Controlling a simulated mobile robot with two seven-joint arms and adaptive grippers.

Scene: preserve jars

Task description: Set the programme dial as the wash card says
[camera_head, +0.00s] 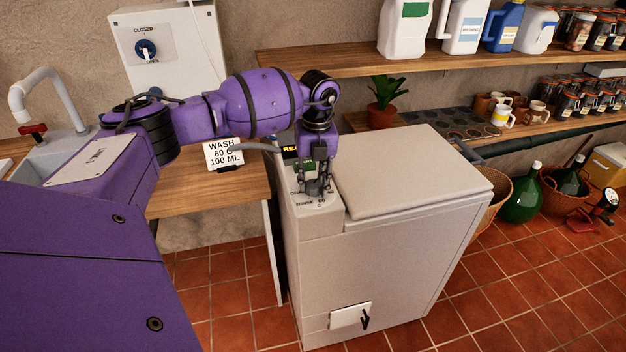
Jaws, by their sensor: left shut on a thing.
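The white washing machine (390,250) stands in the middle of the view with its lid shut. Its control panel (318,222) is a narrow strip at the left of its top. My left gripper (318,192) reaches down onto this panel and is shut on the programme dial, which the fingers mostly hide. Small print, partly readable as "RINSE" and "60", shows in front of the fingers. The dial's pointer cannot be made out. A dark display behind the gripper is mostly covered. The wash card (223,153) stands on the wooden counter and reads "WASH 60 C 100 ML". My right gripper is not in view.
A grey hose runs from near the card to the machine. A valve box (165,50) marked CLOSED and OPEN hangs behind my arm. A sink tap (45,95) is at left. Shelves at right hold bottles, mugs and jars. Baskets and a green demijohn (522,195) stand on the tiled floor.

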